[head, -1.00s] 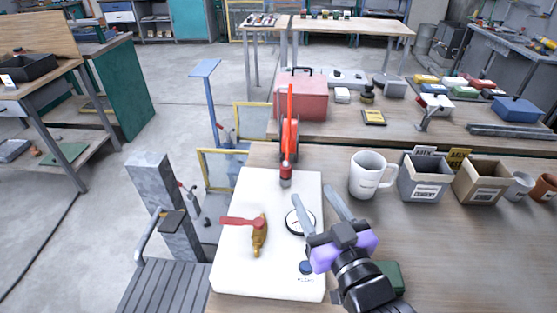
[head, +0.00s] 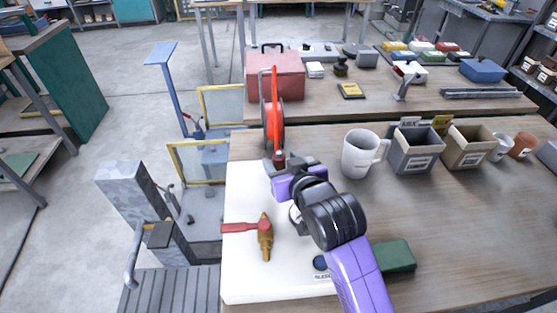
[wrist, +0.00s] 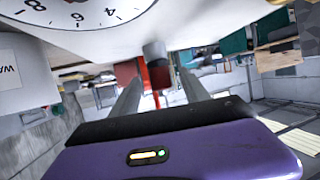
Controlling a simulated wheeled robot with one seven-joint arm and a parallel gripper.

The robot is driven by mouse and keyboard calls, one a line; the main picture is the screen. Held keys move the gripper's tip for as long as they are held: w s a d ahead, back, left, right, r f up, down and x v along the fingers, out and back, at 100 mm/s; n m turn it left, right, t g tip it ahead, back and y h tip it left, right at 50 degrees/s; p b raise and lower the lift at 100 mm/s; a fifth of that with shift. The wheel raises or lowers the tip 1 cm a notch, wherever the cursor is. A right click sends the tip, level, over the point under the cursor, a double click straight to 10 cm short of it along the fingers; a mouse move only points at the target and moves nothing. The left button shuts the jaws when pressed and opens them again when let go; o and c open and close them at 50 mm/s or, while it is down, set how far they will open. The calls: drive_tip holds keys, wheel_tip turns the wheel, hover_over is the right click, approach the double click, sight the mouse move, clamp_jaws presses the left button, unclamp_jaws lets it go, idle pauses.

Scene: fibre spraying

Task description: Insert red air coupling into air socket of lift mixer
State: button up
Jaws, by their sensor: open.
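The red air coupling (head: 279,157) is at the end of the red hose (head: 272,110), at the far edge of the white panel (head: 240,280). My gripper (head: 276,168) is open at the coupling, and my wrist partly hides it in the head view. In the wrist view, the open fingers stand on either side of a red part (wrist: 161,76) with a grey cylinder (wrist: 155,53) at its end. I cannot tell whether the fingers touch it. The air socket of the lift mixer cannot be made out clearly.
A brass valve with a red handle (head: 264,236) lies on the panel's left. A dial gauge (wrist: 85,14) is close to the gripper. A white mug (head: 361,155) and grey bin (head: 414,153) stand to the right. A green block (head: 396,255) lies beside my arm.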

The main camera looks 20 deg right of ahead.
sight(275, 154)
drive_tip(key=shift+p+x, duration=0.45)
drive_tip(key=shift+x, duration=2.15)
drive_tip(key=shift+r, duration=0.1)
clamp_jaws()
